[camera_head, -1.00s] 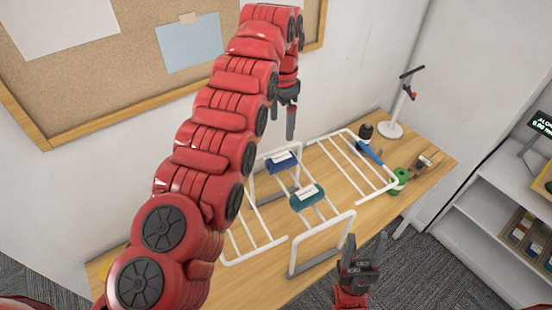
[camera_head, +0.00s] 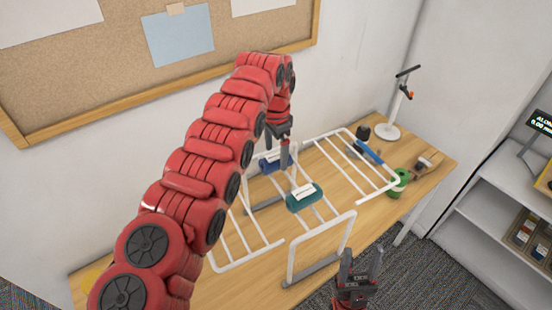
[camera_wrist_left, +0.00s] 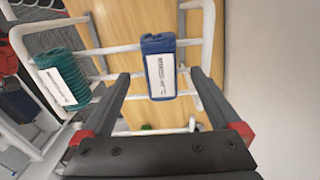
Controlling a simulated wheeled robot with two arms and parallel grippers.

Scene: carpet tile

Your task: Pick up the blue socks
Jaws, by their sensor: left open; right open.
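The blue socks (camera_head: 268,165) lie on the middle bars of the white drying rack (camera_head: 294,262), with a white label across them. In the left wrist view the blue socks (camera_wrist_left: 148,50) sit between and beyond the two fingers, apart from them. My left gripper (camera_head: 280,155) is open and empty above the socks, hiding part of them in the head view. A teal pair of socks (camera_head: 304,203) with a white label lies on the rack just nearer, and also shows in the left wrist view (camera_wrist_left: 74,62). My right gripper (camera_head: 359,268) is open and empty near the table's front edge.
The rack stands on a wooden table (camera_head: 232,286) against the wall. A green roll (camera_head: 401,178), a blue object (camera_head: 369,153), a dark round item (camera_head: 363,132) and a white stand (camera_head: 388,130) are at the right. White shelves (camera_head: 478,228) stand beyond.

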